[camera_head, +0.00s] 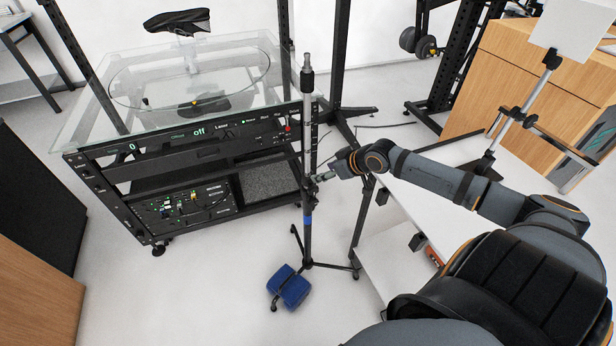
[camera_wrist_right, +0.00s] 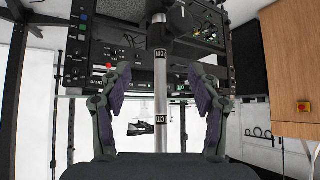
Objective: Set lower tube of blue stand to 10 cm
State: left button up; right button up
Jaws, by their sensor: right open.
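The blue stand (camera_head: 307,237) is an upright thin pole with a blue band, dark tripod legs and a blue weight bag (camera_head: 289,288) at its foot. My right gripper (camera_head: 320,178) is at the pole, around mid-height, coming from the right. In the right wrist view, a silver tube (camera_wrist_right: 161,90) passes between the two fingers of the open right gripper (camera_wrist_right: 160,76), with gaps on both sides. Small black labels on the tube read "cm"; their figures are too small to read. My left gripper is out of view.
A black turntable rack with a glass top (camera_head: 85,115) stands just left of the pole, with a dark shoe (camera_head: 178,21) above it. A white table (camera_head: 440,200) is to the right. Floor is clear in front of the rack.

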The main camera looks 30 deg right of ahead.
aim_at(310, 176)
jog(key=b+x, duration=0.3)
jog(key=x, duration=0.6)
jog(key=shift+w, duration=0.1)
jog(key=shift+w+a+f, duration=0.1)
jog(key=shift+w+f, duration=0.3)
jog(key=shift+f, duration=0.1)
grip_shut()
